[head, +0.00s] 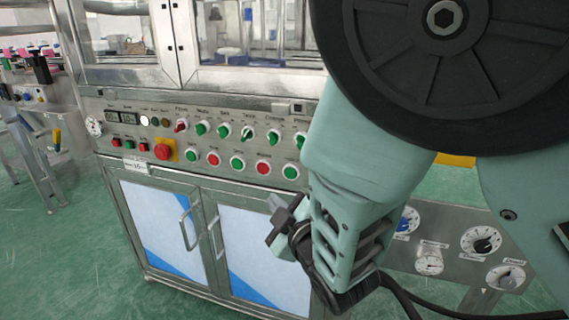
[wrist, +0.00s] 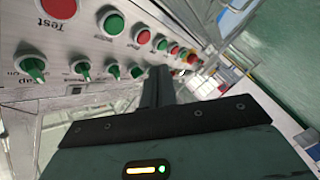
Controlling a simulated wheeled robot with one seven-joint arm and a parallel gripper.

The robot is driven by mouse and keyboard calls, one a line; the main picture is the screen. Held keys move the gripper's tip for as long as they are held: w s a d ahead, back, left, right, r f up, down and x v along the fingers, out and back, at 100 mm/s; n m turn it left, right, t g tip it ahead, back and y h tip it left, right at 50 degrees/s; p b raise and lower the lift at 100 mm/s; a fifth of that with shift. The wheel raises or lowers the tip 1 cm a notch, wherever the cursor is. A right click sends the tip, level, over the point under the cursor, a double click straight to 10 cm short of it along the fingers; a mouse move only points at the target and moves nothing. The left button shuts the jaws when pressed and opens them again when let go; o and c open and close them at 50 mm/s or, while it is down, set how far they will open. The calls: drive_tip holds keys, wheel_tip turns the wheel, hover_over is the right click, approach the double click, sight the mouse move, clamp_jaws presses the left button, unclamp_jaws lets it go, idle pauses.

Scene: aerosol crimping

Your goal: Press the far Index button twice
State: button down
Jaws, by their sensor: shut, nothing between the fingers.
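The steel control panel (head: 125,103) carries a row of round push buttons, among them a green one (head: 191,156), a red one (head: 214,159) and another green one (head: 237,162). I cannot read an Index label, so I cannot tell which button is the far Index button. My gripper (head: 280,222) is shut and empty, in front of the cabinet and below the button row in the head view. In the wrist view my gripper (wrist: 160,72) points along the panel, its tips apparently apart from a green button (wrist: 160,44). My arm hides the panel's right part.
A red emergency stop (head: 163,150) sits at the left on a yellow plate. Cabinet doors with handles (head: 187,223) lie below. Dials (head: 480,241) are at the right. Green floor is open at left.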

approach(284, 174)
drive_tip(key=shift+s+a+x, duration=0.1)
drive_tip(key=shift+a+x, duration=0.1)
drive_tip(key=shift+x, duration=0.65)
drive_tip(key=shift+s+a+x, duration=0.1)
drive_tip(key=shift+a+x, duration=0.05)
drive_tip(key=shift+x, duration=0.7)
drive_tip(key=shift+s+a+x, duration=0.1)
drive_tip(key=shift+a+x, duration=0.1)
drive_tip(key=shift+x, duration=0.65)
drive_tip(key=shift+w, duration=0.15)
drive_tip(key=shift+w+d, duration=0.1)
drive_tip(key=shift+w, duration=0.2)
drive_tip(key=shift+w+d+b, duration=0.15)
drive_tip(key=shift+w+b, duration=0.15)
drive_tip(key=shift+w, duration=0.05)
idle(0.7)
drive_tip(key=shift+s, duration=0.1)
drive_tip(key=shift+s+a, duration=0.25)
drive_tip(key=shift+s, duration=0.5)
drive_tip(key=s, duration=0.1)
drive_tip(key=s+a, duration=0.1)
drive_tip(key=s, duration=0.2)
drive_tip(key=shift+s+a, duration=0.25)
drive_tip(key=shift+a, duration=0.1)
